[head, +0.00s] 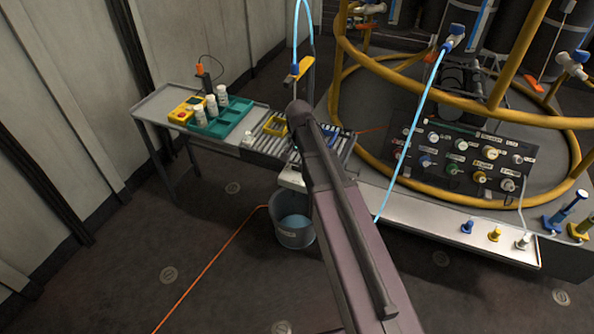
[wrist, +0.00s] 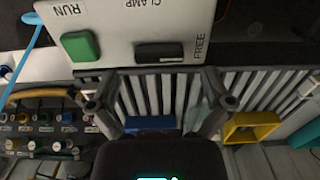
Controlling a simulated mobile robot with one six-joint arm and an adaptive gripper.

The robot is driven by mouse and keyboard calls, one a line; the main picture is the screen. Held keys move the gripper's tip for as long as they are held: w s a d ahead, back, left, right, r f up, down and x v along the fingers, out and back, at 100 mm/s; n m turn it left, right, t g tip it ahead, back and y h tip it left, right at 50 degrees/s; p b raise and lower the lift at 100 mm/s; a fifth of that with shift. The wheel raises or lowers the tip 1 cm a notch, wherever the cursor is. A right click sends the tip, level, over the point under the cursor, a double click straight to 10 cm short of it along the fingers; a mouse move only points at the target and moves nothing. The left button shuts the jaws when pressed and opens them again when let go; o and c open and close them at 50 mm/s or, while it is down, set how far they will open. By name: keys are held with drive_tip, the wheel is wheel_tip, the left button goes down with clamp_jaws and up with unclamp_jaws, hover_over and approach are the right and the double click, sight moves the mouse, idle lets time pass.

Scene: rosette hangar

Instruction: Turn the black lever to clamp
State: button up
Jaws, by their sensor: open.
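The black lever (wrist: 160,52) shows in the wrist view on a pale panel (wrist: 120,25). It lies level along the panel's lower part, with its right end near the word FREE. The word CLAMP is at the panel's top edge, upside down. My gripper (wrist: 160,98) is open and empty, its two fingers spread below the lever in the picture. I see no contact with the lever. In the head view my arm covers the gripper, and I cannot make out the lever there.
A green button (wrist: 80,46) sits left of the lever, by the word RUN. A yellow frame (wrist: 250,127) and a slatted rack lie below the panel. In the head view a side table (head: 160,103) holds a teal tray (head: 225,122) with white bottles. A bucket (head: 293,230) stands on the floor.

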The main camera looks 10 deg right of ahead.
sight(299, 169)
drive_tip(key=shift+f+b, duration=0.9)
drive_tip(key=shift+f, duration=0.3)
